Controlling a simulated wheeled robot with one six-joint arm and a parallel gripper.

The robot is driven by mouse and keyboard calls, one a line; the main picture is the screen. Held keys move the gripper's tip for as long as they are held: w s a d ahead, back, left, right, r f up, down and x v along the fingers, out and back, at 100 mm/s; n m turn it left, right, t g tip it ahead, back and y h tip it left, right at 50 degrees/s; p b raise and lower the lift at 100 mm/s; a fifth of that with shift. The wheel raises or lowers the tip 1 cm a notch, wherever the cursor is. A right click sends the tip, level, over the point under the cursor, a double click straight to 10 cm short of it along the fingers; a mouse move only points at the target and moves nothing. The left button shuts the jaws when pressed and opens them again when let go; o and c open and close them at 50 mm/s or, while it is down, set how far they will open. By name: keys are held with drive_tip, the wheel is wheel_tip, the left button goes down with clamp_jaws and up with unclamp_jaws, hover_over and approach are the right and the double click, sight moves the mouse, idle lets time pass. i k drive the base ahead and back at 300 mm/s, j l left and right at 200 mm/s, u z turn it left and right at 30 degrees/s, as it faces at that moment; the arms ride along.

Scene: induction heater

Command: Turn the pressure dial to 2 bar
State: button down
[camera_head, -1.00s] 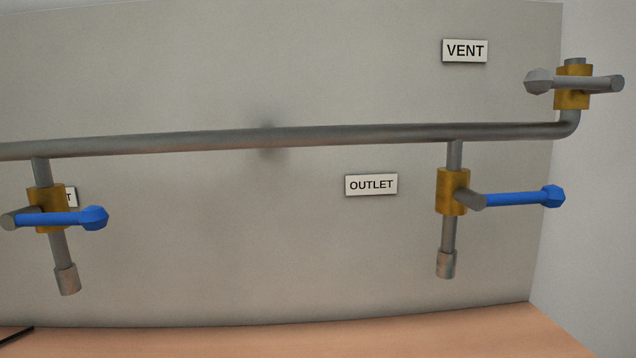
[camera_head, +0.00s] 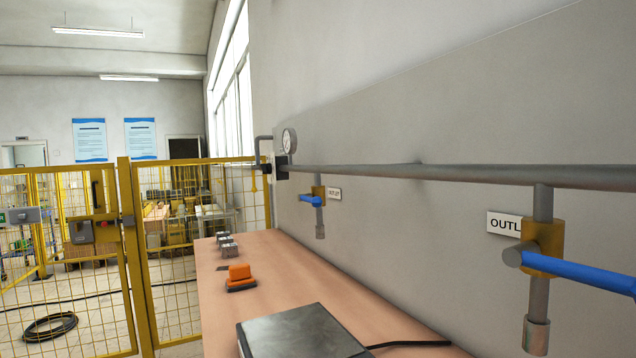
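A small round gauge with a white face (camera_head: 289,141) sits at the far left end of the grey pipe (camera_head: 400,173), above a dark block (camera_head: 281,168) on the pipe. The gauge is too small to read. I cannot tell which part there is the pressure dial. A valve with a blue handle (camera_head: 312,200) hangs from the pipe near that end, beside a small label. The outlet valve with a blue handle (camera_head: 585,274) is close at the right, partly covering its OUTLET label (camera_head: 504,224). My gripper is not in view.
A wooden bench (camera_head: 270,258) runs along the wall below the pipe. It holds a grey metal box (camera_head: 301,333) with a black cable, an orange object (camera_head: 239,273) and several small grey blocks (camera_head: 226,244). A yellow mesh fence (camera_head: 130,245) stands at left, with a coiled black hose (camera_head: 50,327) on the floor.

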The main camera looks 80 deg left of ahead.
sight(266, 169)
drive_tip(key=u, duration=2)
drive_tip(key=i+j, duration=0.1)
drive_tip(key=j, duration=0.15)
drive_tip(key=i+j, duration=0.1)
drive_tip(key=j, duration=0.15)
